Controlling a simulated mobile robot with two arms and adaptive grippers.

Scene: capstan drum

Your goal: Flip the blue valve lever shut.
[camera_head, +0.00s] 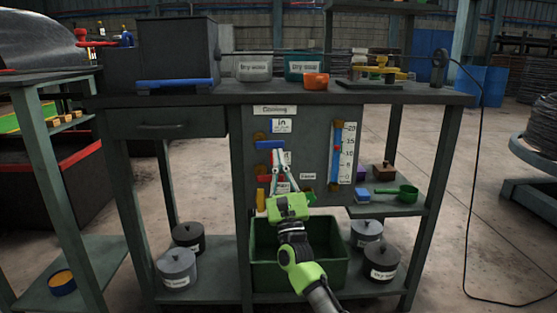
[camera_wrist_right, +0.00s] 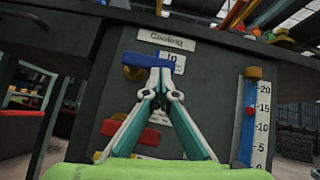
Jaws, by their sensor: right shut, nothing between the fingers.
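The blue valve lever (camera_head: 268,145) lies level on the dark panel below the "Cooling" sign, beside a brass-coloured fitting. In the right wrist view the blue lever (camera_wrist_right: 145,60) also lies level, just above my fingertips. My right gripper (camera_head: 278,152) is shut and empty, its fingertips at the right part of the blue lever. It also shows in the right wrist view (camera_wrist_right: 160,72). I cannot tell whether the tips touch the lever. My left gripper is not in view.
A red lever (camera_wrist_right: 132,131) sits below the blue one, partly behind my fingers. A yellow lever (camera_head: 261,199) is lower. A gauge (camera_head: 349,150) with numbers stands to the right. A green bin (camera_head: 265,277) is underneath, and the bench top (camera_head: 300,92) overhangs the panel.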

